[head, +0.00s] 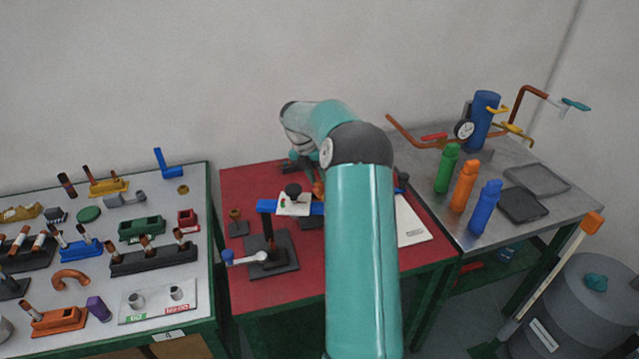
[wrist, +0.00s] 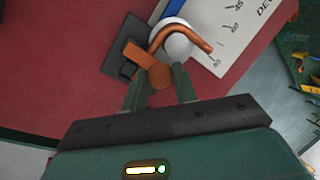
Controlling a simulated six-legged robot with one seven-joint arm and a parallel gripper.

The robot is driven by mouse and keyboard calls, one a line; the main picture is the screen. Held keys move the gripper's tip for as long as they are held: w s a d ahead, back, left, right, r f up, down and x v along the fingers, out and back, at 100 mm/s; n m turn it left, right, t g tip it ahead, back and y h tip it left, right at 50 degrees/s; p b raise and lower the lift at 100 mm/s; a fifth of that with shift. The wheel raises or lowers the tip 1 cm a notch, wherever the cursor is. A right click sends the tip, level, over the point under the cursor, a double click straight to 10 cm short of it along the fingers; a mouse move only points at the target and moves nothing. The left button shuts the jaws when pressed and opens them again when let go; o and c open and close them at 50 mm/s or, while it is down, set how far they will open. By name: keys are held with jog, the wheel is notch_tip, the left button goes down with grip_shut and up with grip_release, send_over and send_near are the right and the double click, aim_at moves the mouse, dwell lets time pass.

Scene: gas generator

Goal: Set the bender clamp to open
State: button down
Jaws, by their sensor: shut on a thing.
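In the wrist view, my gripper (wrist: 160,88) has its two fingers on either side of the round end of an orange-brown clamp lever (wrist: 159,76) and is shut on it. The lever's flat orange block (wrist: 134,55) lies just beyond, over a dark base plate (wrist: 117,60). A copper pipe (wrist: 190,34) curves around a pale round die (wrist: 177,46) beside it. In the head view, my arm hides most of the bender and my gripper; only a small orange piece (head: 318,187) shows beside the arm.
A white sheet with degree marks (wrist: 233,30) lies by the die on the red table (head: 240,285). A blue bar with a white plate (head: 293,205) and a dark-based tool with a grey handle (head: 245,258) stand nearby. Bottles (head: 466,187) stand on the right table.

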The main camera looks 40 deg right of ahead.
aim_at(315, 190)
jog(key=shift+w+d+r+n+g+y, duration=0.2)
jog(key=shift+w+d+g+y, duration=0.15)
jog(key=shift+w+g, duration=0.4)
jog(key=shift+w+d+r+n+g+y, duration=0.2)
jog(key=shift+w+g+y, duration=0.3)
jog(key=shift+g, duration=0.45)
jog(key=shift+w+d, duration=0.15)
jog(key=c, duration=1.1)
grip_release()
jog(key=shift+r, duration=0.15)
jog(key=s+a+r, duration=0.3)
jog(key=r, duration=0.1)
jog(key=s+a+r, duration=0.3)
jog(key=s+r, duration=0.1)
jog(key=s+a+r, duration=0.2)
jog(key=s+r, duration=0.2)
jog(key=shift+a+r, duration=0.4)
